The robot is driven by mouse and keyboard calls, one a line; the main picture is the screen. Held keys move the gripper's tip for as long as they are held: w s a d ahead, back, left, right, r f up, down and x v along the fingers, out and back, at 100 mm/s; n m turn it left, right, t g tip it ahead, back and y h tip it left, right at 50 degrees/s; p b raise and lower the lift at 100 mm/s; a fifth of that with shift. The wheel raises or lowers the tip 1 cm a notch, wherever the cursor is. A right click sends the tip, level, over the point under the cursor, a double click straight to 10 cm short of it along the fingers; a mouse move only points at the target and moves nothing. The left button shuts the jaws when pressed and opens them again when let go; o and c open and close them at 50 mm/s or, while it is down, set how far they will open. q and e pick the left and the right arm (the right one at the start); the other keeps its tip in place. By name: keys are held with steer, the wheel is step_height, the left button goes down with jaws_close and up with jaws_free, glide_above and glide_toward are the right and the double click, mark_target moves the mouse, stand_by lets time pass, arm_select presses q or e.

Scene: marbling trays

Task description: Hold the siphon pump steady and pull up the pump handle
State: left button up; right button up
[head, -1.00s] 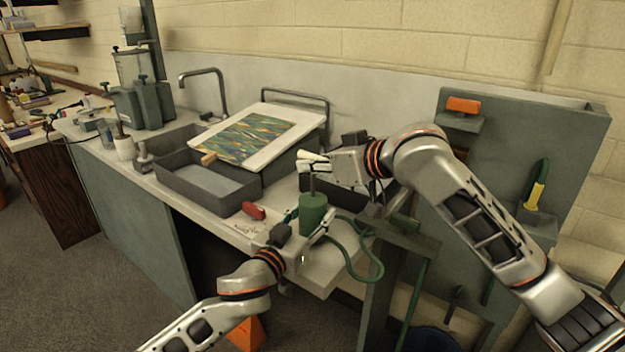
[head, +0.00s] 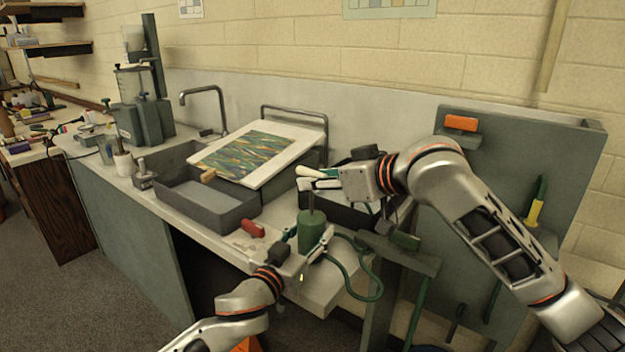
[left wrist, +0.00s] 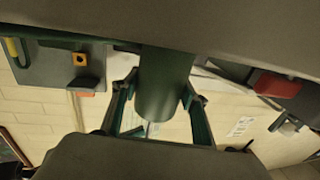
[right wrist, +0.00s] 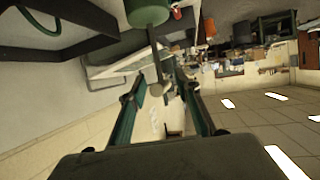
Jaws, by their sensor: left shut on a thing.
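The siphon pump is a green cylinder (head: 312,231) at the bench's front right corner, with a thin rod rising from its top. My left gripper (head: 309,243) is shut around the green body, one finger on each side; the body also shows between its fingers in the left wrist view (left wrist: 163,85). My right gripper (head: 318,178) is above the pump, fingers apart. My right fingers partly hide the handle in the head view.
A green hose (head: 362,292) loops off the bench's right front. A grey tray (head: 215,216) and a board with a marbled sheet (head: 290,165) lie left of the pump. A red object (head: 253,229) lies close beside it. A green panel (head: 500,190) stands at right.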

steer(key=v, duration=0.9)
steer(key=shift+s+d, duration=0.2)
steer(key=shift+s, duration=0.05)
arm_select(q)
steer(key=o, duration=1.3)
